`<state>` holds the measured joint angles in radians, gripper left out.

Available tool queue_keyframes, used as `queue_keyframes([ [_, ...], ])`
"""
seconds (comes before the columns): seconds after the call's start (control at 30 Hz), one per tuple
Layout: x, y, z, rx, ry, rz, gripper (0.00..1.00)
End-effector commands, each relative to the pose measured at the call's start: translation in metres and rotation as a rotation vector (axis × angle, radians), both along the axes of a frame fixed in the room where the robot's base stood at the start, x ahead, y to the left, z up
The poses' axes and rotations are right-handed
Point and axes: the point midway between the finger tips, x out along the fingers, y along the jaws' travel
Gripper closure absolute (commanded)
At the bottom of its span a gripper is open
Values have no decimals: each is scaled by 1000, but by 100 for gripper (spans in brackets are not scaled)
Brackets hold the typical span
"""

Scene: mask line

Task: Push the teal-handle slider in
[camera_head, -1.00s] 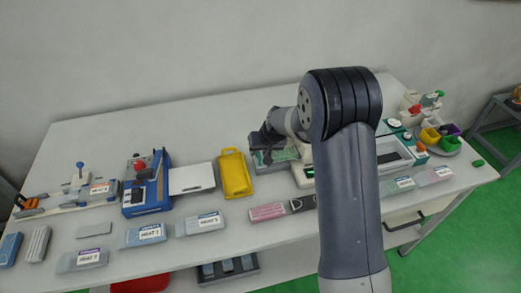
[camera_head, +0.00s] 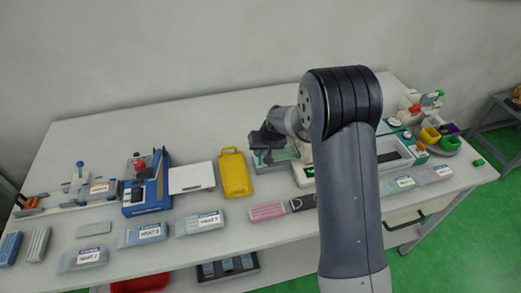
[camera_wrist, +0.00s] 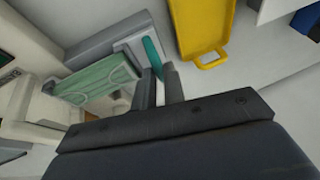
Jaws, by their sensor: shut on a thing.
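The slider (camera_wrist: 122,50) is a grey tray with a teal handle strip (camera_wrist: 151,54) along its outer end. A pale green pleated mask (camera_wrist: 95,80) lies beside the handle end, toward the white machine. My gripper (camera_wrist: 160,78) is shut on the teal handle, with one finger on each side of its lower end. In the head view my gripper (camera_head: 262,140) is over the left end of the slider (camera_head: 268,160). My own arm hides much of the machine to the right.
A yellow tray (camera_head: 236,175) lies close left of the slider and also shows in the wrist view (camera_wrist: 203,30). A blue press (camera_head: 146,190) with a white plate stands farther left. Labelled packs (camera_head: 200,222) line the front edge. The back of the table is clear.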

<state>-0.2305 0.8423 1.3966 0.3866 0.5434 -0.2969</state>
Motion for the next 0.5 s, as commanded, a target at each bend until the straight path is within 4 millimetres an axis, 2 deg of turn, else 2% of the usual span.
queue_keyframes([
  [0.17, 7, -18, -4, 2, -3, -6, 100],
  [0.4, 19, -61, -4, 1, -4, -6, 100],
  [0.5, 21, -72, -2, 0, -2, -5, 100],
])
